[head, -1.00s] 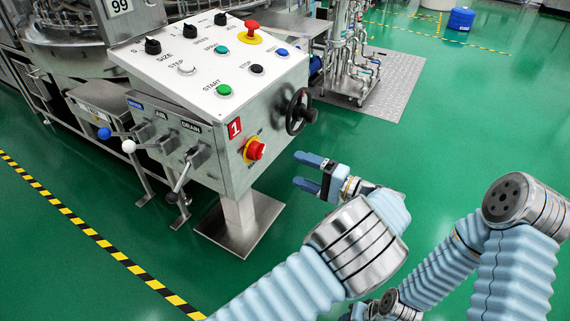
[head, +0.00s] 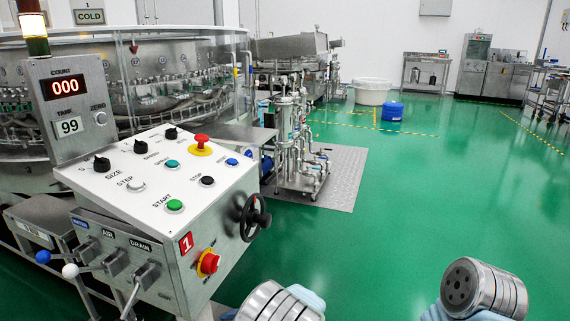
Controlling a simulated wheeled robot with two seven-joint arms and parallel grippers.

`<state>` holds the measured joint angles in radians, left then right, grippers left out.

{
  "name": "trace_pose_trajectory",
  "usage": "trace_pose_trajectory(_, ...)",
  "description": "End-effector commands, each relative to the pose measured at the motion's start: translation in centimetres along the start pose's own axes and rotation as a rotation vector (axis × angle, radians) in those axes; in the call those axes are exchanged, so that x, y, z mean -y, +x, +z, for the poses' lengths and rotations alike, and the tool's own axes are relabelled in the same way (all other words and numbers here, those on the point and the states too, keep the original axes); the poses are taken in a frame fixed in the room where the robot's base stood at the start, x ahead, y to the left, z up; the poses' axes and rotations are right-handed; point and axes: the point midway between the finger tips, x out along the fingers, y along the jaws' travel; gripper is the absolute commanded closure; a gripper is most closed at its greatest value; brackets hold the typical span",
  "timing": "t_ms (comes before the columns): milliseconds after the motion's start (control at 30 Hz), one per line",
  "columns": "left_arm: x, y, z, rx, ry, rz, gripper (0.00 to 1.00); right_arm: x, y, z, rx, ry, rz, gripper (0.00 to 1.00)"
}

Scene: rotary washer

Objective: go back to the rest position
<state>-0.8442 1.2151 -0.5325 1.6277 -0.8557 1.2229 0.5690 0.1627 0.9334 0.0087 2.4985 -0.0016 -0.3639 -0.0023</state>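The control panel box (head: 160,180) stands at the left on its post, with a white sloped top of knobs and buttons. A black handwheel (head: 254,217) is on its right side and a red and yellow switch (head: 208,262) on its front. Three levers with blue, white and metal ends (head: 75,270) stick out at the front left. Only upper parts of my two arms show at the bottom edge, one at the middle and one at the right. Both grippers are out of the picture, so what they hold is hidden.
The rotary washer (head: 150,90) stands behind the panel, next to a counter reading 000 (head: 66,87). A steel pipe and filter unit (head: 297,140) stands on a metal floor plate (head: 335,180). A blue drum (head: 392,111) and a white tub (head: 371,92) are farther back. The green floor (head: 440,190) at the right is clear.

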Motion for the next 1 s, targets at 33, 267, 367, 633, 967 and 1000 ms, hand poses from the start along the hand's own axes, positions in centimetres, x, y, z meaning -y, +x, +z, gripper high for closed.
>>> trace_pose_trajectory(33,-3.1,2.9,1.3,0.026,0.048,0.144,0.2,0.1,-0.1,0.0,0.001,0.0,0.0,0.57)
trace_pose_trajectory(267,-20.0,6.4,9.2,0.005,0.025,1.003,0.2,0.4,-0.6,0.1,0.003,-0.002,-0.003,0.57)
trace_pose_trajectory(367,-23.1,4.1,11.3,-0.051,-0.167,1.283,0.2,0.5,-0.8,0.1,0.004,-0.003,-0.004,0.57)
trace_pose_trajectory(633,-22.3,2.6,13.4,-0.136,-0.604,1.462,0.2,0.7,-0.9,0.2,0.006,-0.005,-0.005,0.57)
trace_pose_trajectory(967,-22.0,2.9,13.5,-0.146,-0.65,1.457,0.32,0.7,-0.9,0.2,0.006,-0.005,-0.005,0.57)
trace_pose_trajectory(1000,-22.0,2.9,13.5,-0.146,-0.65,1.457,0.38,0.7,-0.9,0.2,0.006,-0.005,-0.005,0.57)
